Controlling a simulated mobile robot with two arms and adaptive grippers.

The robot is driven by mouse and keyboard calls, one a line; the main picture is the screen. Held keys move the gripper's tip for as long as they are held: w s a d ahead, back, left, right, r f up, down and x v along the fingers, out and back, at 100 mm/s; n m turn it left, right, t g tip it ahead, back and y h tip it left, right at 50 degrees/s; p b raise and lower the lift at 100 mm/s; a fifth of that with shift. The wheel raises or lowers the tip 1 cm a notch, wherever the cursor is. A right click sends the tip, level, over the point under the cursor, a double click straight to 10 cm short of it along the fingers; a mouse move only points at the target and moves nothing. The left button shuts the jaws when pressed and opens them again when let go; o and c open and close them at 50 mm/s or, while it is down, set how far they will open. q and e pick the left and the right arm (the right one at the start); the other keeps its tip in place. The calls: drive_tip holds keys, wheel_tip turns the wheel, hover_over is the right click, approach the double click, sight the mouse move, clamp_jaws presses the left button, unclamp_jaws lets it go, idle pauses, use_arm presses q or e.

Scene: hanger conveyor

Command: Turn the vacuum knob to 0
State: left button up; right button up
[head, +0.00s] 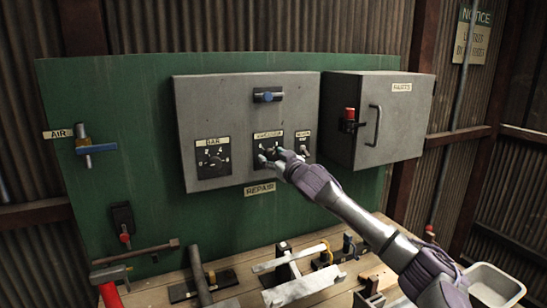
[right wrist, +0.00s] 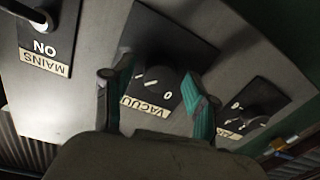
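The vacuum knob (right wrist: 158,80) is a round black dial on a black plate (right wrist: 180,42) with white marks. Its label reads VACUU in the right wrist view, which shows the panel upside down. A 0 mark shows just right of the knob there. My right gripper (head: 271,157) is in front of the vacuum plate (head: 268,139) on the grey panel box. Its two teal-padded fingers are open, one on each side of the knob. I cannot tell whether they touch it. The knob's pointer is hard to make out. My left gripper is not in view.
The mains switch (head: 303,148) is close right of the vacuum plate, and another dial (head: 213,158) is to its left. A blue-ended fitting (head: 268,96) sits above. A grey cabinet (head: 376,115) stands right. Tools and metal pieces crowd the wooden bench (head: 150,290) below.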

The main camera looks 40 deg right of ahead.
drive_tip(key=c, duration=0.9)
drive_tip(key=shift+c, duration=0.2)
drive_tip(key=n+p, duration=0.3)
drive_tip(key=n, duration=0.1)
drive_tip(key=shift+r, duration=0.15)
drive_tip(key=n+p, duration=0.3)
drive_tip(key=n, duration=0.2)
drive_tip(key=shift+n, duration=0.3)
drive_tip(key=n+p, duration=0.2)
drive_tip(key=n, duration=0.2)
drive_tip(key=shift+g, duration=0.4)
drive_tip(key=shift+n+h+p, duration=0.4)
drive_tip(key=shift+n+p, duration=0.15)
drive_tip(key=shift+n, duration=1.45)
